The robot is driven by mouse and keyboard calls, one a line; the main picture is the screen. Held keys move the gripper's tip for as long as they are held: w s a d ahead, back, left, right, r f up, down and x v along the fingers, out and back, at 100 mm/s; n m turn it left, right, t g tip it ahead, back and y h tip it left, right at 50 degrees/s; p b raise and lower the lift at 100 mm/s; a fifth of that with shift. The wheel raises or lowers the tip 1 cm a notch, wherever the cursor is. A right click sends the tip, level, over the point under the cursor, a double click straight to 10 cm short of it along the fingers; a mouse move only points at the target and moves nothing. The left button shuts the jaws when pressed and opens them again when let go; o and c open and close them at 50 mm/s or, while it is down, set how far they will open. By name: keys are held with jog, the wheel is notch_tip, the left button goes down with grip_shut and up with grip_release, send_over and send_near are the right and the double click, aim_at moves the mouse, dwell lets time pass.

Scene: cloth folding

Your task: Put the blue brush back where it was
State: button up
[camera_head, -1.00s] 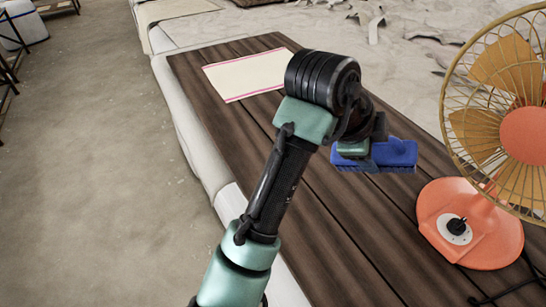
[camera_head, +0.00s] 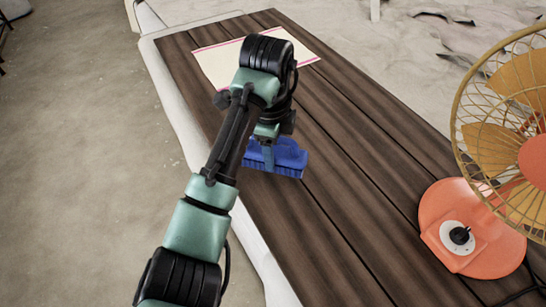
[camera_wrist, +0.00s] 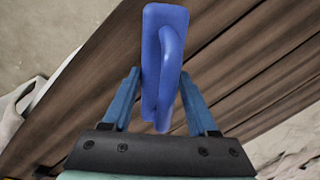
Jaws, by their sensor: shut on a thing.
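The blue brush (camera_head: 287,157) is in the head view, below the end of my arm and over the wooden table. Its bristles face down. My gripper (camera_head: 267,152) is shut on it, and the arm hides part of the brush. In the wrist view the brush (camera_wrist: 163,70) stands between the two blue fingers of my gripper (camera_wrist: 158,100), its looped handle in sight. I cannot tell whether the bristles touch the table.
The dark plank table (camera_head: 345,200) is mostly bare in the middle. A cream cloth with pink edges (camera_head: 215,65) lies flat at the far end, partly behind my arm. An orange fan (camera_head: 470,225) stands at the right. Pale floor lies at the left.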

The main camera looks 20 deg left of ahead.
jog(key=shift+f+p, duration=0.45)
jog(key=shift+f, duration=1.3)
jog(key=shift+f, duration=0.1)
jog(key=o, duration=1.2)
